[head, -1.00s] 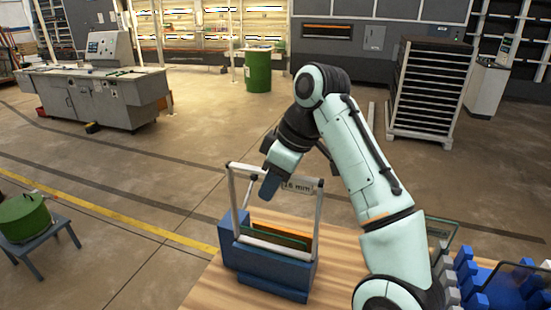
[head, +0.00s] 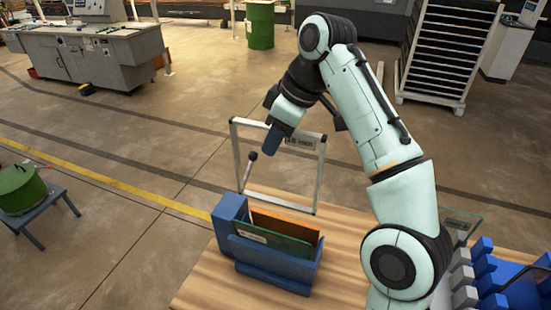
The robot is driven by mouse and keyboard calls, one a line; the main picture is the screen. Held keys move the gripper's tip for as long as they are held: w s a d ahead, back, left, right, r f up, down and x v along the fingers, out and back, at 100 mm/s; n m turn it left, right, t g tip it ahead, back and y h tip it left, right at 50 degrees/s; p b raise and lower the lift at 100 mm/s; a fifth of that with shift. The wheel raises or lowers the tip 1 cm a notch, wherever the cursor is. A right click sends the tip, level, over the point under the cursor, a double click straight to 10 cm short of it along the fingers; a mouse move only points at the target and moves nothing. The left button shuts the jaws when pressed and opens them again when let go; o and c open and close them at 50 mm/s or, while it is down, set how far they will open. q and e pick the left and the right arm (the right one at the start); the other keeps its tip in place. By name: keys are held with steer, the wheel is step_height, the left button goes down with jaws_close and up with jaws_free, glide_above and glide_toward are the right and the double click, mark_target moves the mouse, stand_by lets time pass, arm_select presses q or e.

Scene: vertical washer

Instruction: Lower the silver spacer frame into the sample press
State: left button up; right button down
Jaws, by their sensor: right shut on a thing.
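The silver spacer frame (head: 321,172) is an upright rectangular outline with a label on its top bar. My right gripper (head: 273,138) is shut on the top bar and covers part of it. The blue sample press (head: 270,277) stands on the wooden table below and in front of the frame in the picture. A green plate (head: 270,246) and an orange plate (head: 285,226) stand in its slot. The frame appears above and behind these plates, clear of the slot; its exact height is hard to tell. My left gripper is out of view.
A blue and grey rack (head: 480,275) stands at the table's right. Bare tabletop (head: 345,250) lies right of the press.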

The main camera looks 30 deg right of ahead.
steer(key=b, duration=0.2)
glide_above(276, 202)
step_height(276, 202, down, 9)
steer(key=shift+f, duration=0.1)
steer(key=shift+f+b, duration=0.95)
steer(key=shift+f, duration=0.65)
steer(key=shift+f+b, duration=1.5)
steer(key=shift+f, duration=1.15)
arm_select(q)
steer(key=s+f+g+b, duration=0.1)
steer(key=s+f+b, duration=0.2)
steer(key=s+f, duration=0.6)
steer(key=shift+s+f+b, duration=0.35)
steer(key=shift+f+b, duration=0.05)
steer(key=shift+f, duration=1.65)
arm_select(e)
steer(key=shift+w+f, duration=0.1)
steer(key=shift+f, duration=2.75)
steer(key=c, duration=0.9)
jaws_free()
